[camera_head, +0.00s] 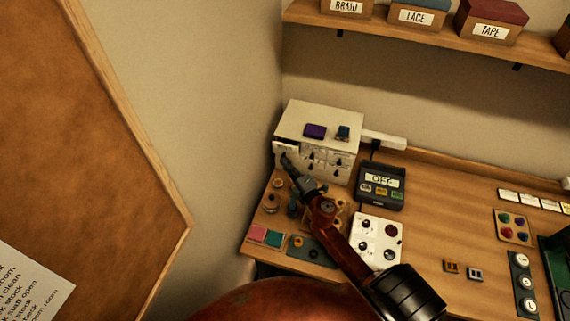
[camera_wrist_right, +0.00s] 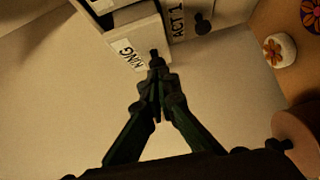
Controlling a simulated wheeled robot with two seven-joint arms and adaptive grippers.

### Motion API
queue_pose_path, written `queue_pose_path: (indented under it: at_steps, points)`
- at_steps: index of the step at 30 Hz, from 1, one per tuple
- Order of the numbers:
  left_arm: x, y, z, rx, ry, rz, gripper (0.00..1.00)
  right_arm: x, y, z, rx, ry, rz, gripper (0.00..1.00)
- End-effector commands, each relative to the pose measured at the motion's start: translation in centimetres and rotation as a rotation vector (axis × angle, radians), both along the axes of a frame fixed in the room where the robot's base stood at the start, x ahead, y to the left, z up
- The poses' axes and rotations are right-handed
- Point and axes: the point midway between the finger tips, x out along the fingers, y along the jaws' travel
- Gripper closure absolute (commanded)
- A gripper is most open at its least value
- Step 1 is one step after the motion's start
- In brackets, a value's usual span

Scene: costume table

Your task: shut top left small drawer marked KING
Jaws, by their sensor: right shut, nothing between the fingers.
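The white cabinet (camera_head: 345,133) stands at the back left of the table. Its top left small drawer (camera_head: 284,147) juts out from the cabinet front, so it is open. In the right wrist view the drawer front (camera_wrist_right: 127,53) bears the label KING and has a dark knob. My right gripper (camera_head: 287,160) is shut and empty, with its fingertips (camera_wrist_right: 156,66) at the knob of this drawer. The fingertips overlap the knob in the wrist view; I cannot tell whether they touch it. My left gripper is not in view.
The ACT 1 drawer (camera_wrist_right: 178,22) is beside the KING drawer. A dark device reading OFF (camera_head: 381,184) and a white panel (camera_head: 376,238) stand to the right. Small items crowd the table below my right arm.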

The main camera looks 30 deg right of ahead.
Motion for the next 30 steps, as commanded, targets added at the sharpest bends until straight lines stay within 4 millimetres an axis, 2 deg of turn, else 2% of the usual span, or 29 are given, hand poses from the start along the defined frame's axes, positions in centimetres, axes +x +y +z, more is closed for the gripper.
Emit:
queue_pose_path:
  at_steps: [3, 8, 11, 18, 22, 30]
  points:
    - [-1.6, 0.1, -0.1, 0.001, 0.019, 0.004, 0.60, 0.1, -0.1, 0.0, 0.000, 0.000, 0.000, 1.00]
    - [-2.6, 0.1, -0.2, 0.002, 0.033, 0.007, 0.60, 0.1, -0.1, 0.0, 0.000, 0.000, 0.001, 1.00]
    - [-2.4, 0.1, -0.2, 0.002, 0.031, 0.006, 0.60, 0.2, -0.2, 0.0, -0.001, 0.000, 0.001, 1.00]
    - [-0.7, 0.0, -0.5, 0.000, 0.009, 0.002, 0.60, 2.3, -2.5, -0.1, -0.002, 0.000, 0.002, 1.00]
    - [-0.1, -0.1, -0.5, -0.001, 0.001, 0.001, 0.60, 2.7, -3.0, 0.0, 0.000, 0.000, 0.001, 1.00]
    - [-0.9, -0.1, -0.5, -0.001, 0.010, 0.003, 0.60, 2.7, -2.9, 0.1, 0.000, -0.001, 0.000, 1.00]
